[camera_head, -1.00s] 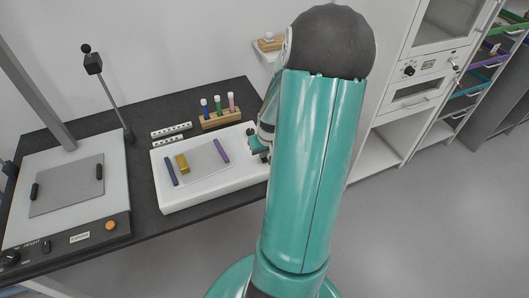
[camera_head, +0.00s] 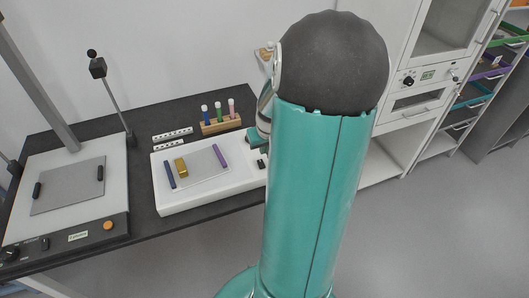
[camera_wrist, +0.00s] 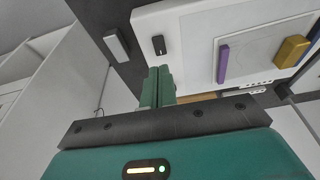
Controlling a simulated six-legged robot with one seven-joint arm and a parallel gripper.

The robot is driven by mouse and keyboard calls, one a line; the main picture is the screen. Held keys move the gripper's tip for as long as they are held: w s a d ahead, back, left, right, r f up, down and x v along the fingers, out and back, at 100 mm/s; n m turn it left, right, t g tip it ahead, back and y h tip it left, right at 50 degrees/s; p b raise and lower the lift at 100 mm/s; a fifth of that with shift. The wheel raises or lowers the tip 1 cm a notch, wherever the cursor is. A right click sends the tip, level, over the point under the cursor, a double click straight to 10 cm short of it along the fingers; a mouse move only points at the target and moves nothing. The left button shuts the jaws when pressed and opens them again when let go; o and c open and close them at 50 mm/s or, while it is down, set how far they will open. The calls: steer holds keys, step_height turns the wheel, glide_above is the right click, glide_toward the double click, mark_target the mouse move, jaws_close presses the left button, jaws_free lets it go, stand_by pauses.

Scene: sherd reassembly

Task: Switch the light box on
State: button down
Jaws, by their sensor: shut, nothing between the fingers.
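The light box (camera_head: 200,202) is a low white slab on the dark bench, and its side shows in the wrist view (camera_wrist: 190,40). A small black switch (camera_head: 262,164) sits near its right end; it also shows in the wrist view (camera_wrist: 158,45). I cannot tell the switch's position, and no glow is plain on the box. My gripper (camera_head: 257,140) is over the right end of the box, just behind the switch in the head view. In the wrist view my gripper (camera_wrist: 158,70) has its teal fingers together, empty, tips close to the switch in the picture.
Blue (camera_head: 169,174), gold (camera_head: 181,168) and purple (camera_head: 219,156) bars stand on the box. A wooden rack with coloured vials (camera_head: 220,125) is behind it. A copy stand (camera_head: 75,215) is at left. A small grey block (camera_wrist: 117,44) lies beside the box.

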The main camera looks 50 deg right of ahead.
steer(key=v, duration=0.3)
steer(key=s+v, duration=0.1)
steer(key=v, duration=0.1)
steer(key=shift+a+r, duration=0.2)
steer(key=shift+a, duration=0.15)
steer(key=shift+s, duration=0.1)
steer(key=w+a+r+n, duration=0.2)
steer(key=a+r, duration=0.2)
steer(key=a, duration=0.4)
steer(key=w+a+r+n, duration=0.15)
steer(key=a+r, duration=0.25)
steer(key=a, duration=0.4)
steer(key=s+a+r+n+t, duration=0.1)
steer(key=s+a+r, duration=0.2)
steer(key=a, duration=0.5)
steer(key=s+a+r+n+t+y, duration=0.1)
steer(key=s+a+r, duration=0.2)
steer(key=a, duration=0.6)
steer(key=shift+a+r+n+t+y, duration=0.15)
steer(key=shift+r+n+t+y, duration=0.15)
steer(key=shift+n+t, duration=0.1)
